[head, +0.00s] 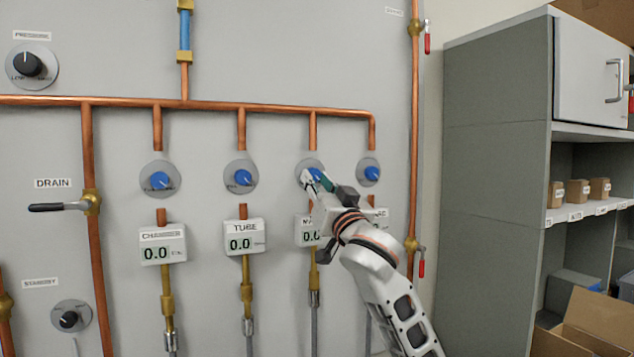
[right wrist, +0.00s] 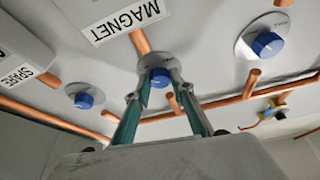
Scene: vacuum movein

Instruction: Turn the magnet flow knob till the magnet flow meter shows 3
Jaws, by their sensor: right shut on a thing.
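The magnet flow knob is a blue knob (right wrist: 160,77) on a round grey plate, third from the left in the row of blue knobs. In the head view the knob (head: 314,173) is partly covered by my right gripper (head: 312,180). My right gripper also shows in the right wrist view (right wrist: 160,88), with its two fingers closed on either side of the knob. My left gripper is not in view.
Blue knobs stand to the left (head: 241,176) and right (head: 369,172) of the magnet knob. The tube meter (head: 245,237) and the chamber meter (head: 162,244) both read 0.0. Copper pipes (head: 270,107) run along the panel. A grey cabinet (head: 490,180) stands at the right.

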